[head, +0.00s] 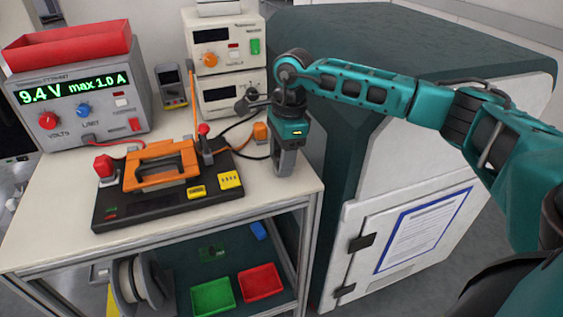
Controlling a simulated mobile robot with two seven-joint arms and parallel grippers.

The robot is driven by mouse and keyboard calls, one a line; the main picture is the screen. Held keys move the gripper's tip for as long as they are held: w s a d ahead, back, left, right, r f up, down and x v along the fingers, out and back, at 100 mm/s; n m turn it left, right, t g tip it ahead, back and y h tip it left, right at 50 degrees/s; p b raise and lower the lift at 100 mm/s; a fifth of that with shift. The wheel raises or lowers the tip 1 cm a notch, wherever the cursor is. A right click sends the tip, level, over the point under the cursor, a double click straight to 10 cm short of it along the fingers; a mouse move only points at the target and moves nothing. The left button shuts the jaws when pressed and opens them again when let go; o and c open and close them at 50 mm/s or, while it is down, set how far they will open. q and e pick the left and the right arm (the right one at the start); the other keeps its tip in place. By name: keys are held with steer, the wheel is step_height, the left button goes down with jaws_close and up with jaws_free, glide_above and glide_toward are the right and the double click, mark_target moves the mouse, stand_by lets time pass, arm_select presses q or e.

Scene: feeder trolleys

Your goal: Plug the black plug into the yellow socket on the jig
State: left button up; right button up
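The jig (168,215) is a black base on the bench top, with an orange clamp frame (160,165) on it. Two yellow blocks or labels lie on its right part, one nearer the front (196,192) and one at the right edge (230,180); I cannot tell which, if either, is the yellow socket. I cannot make out the black plug. A black cable loops behind the jig toward a small orange piece (261,131). My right gripper (286,170) points down over the bench's right end, right of the jig; whether its fingers are open or hold something is unclear. My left gripper is out of view.
A power supply (75,102) with a red tray (68,46) on top stands at the back left. Stacked instruments (226,60) and a handheld meter (172,88) stand behind the jig. A large green and white cabinet (345,210) borders the bench on the right.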

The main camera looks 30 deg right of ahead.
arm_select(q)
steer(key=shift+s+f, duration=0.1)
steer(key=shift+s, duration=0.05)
arm_select(e)
steer(key=c, duration=0.7)
steer(key=shift+r, duration=0.1)
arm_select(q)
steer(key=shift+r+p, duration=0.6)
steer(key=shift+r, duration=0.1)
arm_select(e)
steer(key=shift+r, duration=9.95)
steer(key=shift+f, duration=0.1)
